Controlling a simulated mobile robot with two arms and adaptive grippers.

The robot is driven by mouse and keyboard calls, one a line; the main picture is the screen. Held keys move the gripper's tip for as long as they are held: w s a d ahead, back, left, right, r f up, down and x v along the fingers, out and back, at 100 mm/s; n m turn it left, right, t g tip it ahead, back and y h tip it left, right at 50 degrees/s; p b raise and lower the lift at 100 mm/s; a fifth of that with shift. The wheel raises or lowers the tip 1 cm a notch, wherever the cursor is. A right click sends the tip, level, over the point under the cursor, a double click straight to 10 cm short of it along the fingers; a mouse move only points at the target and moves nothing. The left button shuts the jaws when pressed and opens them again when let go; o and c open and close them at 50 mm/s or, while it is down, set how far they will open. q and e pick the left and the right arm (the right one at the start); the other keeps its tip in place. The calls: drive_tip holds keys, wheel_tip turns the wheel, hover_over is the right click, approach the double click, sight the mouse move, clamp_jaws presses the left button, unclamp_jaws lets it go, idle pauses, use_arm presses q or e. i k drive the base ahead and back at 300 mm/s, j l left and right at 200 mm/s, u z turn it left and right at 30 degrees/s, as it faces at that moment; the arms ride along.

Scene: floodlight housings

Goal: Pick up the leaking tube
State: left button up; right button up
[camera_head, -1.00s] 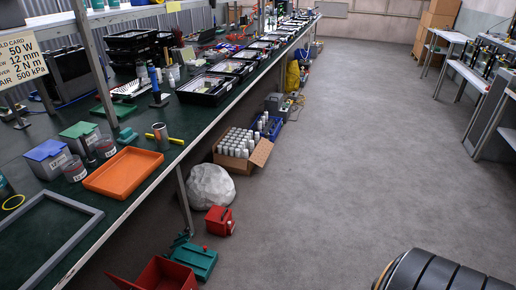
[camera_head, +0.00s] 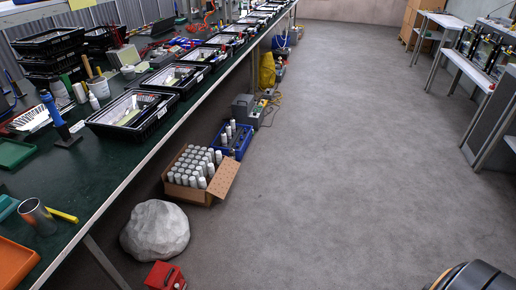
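No tube in view can be told as the leaking one; no leak shows at this size. Several white tubes with grey caps (camera_head: 190,165) stand upright in an open cardboard box (camera_head: 222,183) on the floor beside the bench. Neither of my grippers is in view.
A large white lump (camera_head: 155,230) and a red box (camera_head: 165,276) lie on the floor by the bench. A blue crate (camera_head: 232,141) stands behind the cardboard box. Black trays (camera_head: 132,112) line the bench. The grey aisle floor (camera_head: 330,160) is clear.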

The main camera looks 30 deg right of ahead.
sight(231, 153)
drive_tip(key=i+l+z, duration=0.45)
drive_tip(key=i+l, duration=0.7)
drive_tip(key=i+l+u, duration=0.1)
drive_tip(key=u, duration=0.45)
